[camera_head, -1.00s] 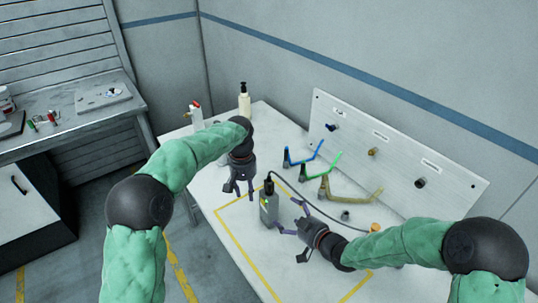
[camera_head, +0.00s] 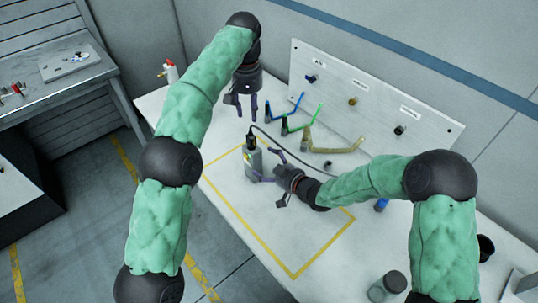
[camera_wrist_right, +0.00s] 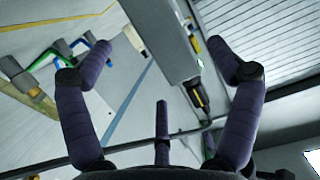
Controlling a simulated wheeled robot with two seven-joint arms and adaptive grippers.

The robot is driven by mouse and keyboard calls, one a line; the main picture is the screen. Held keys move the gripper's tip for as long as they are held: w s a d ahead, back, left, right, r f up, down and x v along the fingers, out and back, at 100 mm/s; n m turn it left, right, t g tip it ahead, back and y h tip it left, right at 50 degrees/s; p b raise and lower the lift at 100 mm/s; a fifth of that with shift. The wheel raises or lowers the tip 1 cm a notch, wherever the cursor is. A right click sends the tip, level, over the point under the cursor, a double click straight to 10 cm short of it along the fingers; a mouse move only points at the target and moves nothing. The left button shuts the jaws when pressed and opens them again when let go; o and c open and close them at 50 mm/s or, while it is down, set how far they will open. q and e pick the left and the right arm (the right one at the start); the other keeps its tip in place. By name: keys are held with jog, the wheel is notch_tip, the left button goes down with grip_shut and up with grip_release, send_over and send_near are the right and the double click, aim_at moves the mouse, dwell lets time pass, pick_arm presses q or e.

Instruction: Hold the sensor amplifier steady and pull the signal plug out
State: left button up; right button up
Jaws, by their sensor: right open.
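The sensor amplifier (camera_head: 253,168) is a grey box standing upright inside the yellow outline on the table. The black signal plug (camera_head: 251,141) sits in its top, with a dark cable running off to the right. My right gripper (camera_head: 266,165) is open at the amplifier's right side; contact is unclear. The right wrist view shows the amplifier (camera_wrist_right: 165,40) and the plug (camera_wrist_right: 198,93), with yellow on it, between the spread fingers (camera_wrist_right: 155,70). My left gripper (camera_head: 246,112) points down above the plug, its fingers apart and empty.
Blue, green and tan angled pieces (camera_head: 335,150) lie on the table behind the amplifier, before an upright white panel (camera_head: 375,95) with several connectors. A white bottle with a red top (camera_head: 170,72) stands at the back left. The outlined area (camera_head: 285,225) in front is clear.

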aim_at(250, 135)
jog(key=x, duration=0.8)
jog(key=c, duration=1.3)
pick_arm(q)
jog(key=shift+o, duration=0.6)
pick_arm(e)
jog(key=shift+c, duration=1)
pick_arm(q)
jog(key=shift+o, duration=1.4)
jog(key=m, duration=1)
jog(key=shift+f+m, duration=0.3)
jog(key=shift+m, duration=0.1)
notch_tip(250, 135, down, 12)
jog(key=shift+r, duration=0.25)
